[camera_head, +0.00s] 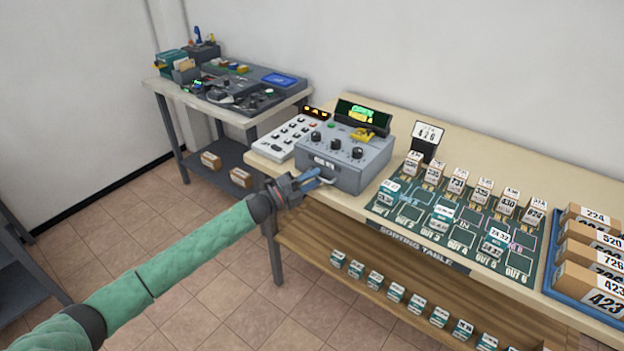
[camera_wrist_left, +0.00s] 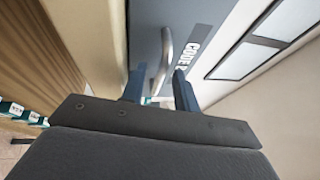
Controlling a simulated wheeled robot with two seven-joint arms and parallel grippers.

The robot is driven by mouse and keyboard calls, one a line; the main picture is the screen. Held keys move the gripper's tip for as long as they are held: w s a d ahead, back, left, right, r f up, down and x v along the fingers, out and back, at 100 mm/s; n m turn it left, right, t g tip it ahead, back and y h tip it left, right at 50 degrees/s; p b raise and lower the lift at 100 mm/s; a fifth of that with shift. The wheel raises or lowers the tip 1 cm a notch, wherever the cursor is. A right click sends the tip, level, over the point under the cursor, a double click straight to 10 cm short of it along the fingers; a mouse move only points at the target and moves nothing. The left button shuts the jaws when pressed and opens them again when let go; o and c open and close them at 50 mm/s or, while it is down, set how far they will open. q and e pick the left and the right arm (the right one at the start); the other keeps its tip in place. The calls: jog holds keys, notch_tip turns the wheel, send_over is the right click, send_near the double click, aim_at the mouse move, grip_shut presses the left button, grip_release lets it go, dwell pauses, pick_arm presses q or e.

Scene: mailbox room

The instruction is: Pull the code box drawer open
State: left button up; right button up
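The code box (camera_head: 345,160) is a grey box with black knobs and a small display on top, at the front edge of the table. Its front drawer face (camera_wrist_left: 145,35) carries a "CODE" label and a curved metal handle (camera_wrist_left: 166,55). The drawer looks shut. My left gripper (camera_head: 318,179) is at the box front, by the handle. In the left wrist view its two blue fingers (camera_wrist_left: 160,82) are apart, with the handle's lower end between them in the picture. Whether they touch it I cannot tell. My right gripper is not in view.
The sorting table (camera_head: 556,302) holds a white keypad (camera_head: 292,137), a number sign (camera_head: 428,133), small parcels on a dark mat (camera_head: 408,213), and a blue tray (camera_head: 580,306) of boxes. A side table (camera_head: 158,86) stands behind left. The floor in front is free.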

pick_arm(q)
grip_shut()
jog(key=s+a, duration=0.7)
jog(key=s, duration=0.2)
jog(key=shift+s, duration=0.25)
grip_release()
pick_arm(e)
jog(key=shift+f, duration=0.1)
